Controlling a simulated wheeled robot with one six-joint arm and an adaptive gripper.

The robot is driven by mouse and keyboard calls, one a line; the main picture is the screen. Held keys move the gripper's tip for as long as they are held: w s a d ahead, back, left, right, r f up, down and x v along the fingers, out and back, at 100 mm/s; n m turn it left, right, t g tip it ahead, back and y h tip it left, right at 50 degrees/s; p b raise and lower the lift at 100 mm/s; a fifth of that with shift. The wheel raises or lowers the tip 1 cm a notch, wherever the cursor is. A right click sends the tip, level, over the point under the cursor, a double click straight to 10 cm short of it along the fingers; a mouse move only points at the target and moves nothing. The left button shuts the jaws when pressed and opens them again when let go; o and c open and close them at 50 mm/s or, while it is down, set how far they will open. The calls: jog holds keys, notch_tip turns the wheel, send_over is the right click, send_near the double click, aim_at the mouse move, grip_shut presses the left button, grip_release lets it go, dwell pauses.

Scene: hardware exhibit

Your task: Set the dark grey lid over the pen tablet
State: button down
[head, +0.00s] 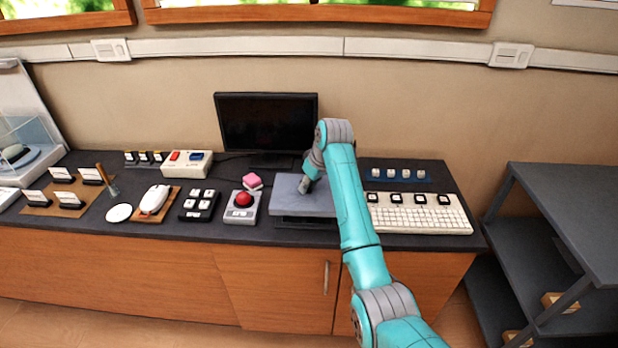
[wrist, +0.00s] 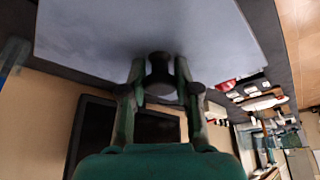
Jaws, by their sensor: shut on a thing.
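The lid (head: 284,188) is a flat grey plate, looking blue-grey in this light, in front of the monitor. My gripper (head: 306,186) is above it, with its fingers shut on the lid's dark knob. In the wrist view the plate (wrist: 95,35) fills the top, and my gripper (wrist: 160,80) has a finger on each side of the knob. A dark, flat thing (head: 305,222), probably the pen tablet, shows only as a strip under the lid's front edge. The lid hides the rest. I cannot tell whether the lid touches it.
A monitor (head: 268,122) stands behind the lid. A white keyboard (head: 420,215) is on the right. A dark shelf (head: 570,205) stands beyond the counter's right end.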

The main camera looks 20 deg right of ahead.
aim_at(311, 193)
jog(key=shift+f, duration=2.45)
jog(key=shift+s+f, duration=0.1)
jog(key=shift+f, duration=0.85)
dwell(0.6)
jog(key=shift+c, duration=1.4)
grip_release()
jog(key=shift+r, duration=0.1)
jog(key=shift+r, duration=3.45)
